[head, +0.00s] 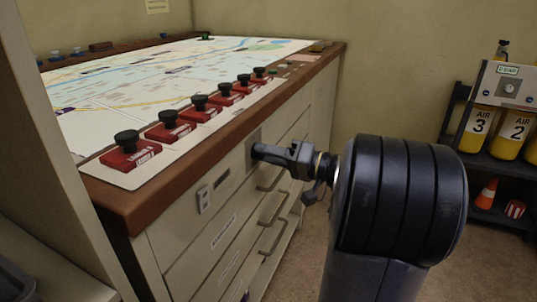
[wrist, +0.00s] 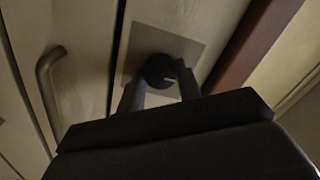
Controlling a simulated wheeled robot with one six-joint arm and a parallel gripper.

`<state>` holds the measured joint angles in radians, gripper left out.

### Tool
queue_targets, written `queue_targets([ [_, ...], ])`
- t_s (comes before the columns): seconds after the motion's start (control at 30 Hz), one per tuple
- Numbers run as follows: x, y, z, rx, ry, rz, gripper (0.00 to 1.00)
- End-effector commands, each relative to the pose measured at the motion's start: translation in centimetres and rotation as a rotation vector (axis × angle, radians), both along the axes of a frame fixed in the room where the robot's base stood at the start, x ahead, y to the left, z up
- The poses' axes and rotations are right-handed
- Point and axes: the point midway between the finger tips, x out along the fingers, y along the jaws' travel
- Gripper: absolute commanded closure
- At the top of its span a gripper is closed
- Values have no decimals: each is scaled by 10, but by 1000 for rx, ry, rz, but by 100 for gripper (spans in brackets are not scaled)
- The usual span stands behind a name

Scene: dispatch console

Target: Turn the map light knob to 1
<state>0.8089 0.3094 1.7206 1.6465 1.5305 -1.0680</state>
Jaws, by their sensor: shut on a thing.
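The map light knob (wrist: 158,70) is a dark round knob with a small pale mark at its right side, on a square metal plate (wrist: 140,42) in the cabinet front. My gripper (wrist: 160,92) has its two fingers on either side of the knob and is shut on it. In the head view my gripper (head: 258,152) reaches the cabinet front just below the wooden edge, and the knob is hidden behind the fingers. No numbers on the plate can be read in the wrist view.
The map table (head: 150,85) has a wooden rim and several red blocks with black knobs along its near edge. Drawer handles (head: 272,178) stick out below. Open floor lies right of the cabinet, before a shelf with yellow air cylinders (head: 476,128).

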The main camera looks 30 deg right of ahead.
Motion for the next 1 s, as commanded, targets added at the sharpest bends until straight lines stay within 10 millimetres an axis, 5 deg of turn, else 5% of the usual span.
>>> queue_targets([
  [0.17, 0, 0, -1, -1, 3, 1, 90],
  [0.2, 0, 0, -1, -1, 3, 1, 66],
  [0.47, 0, 0, -1, 0, 2, 0, 45],
  [0.77, -2, -2, 0, 1, 1, -1, 45],
  [1.0, -27, -24, 1, 2, 3, -5, 45],
])
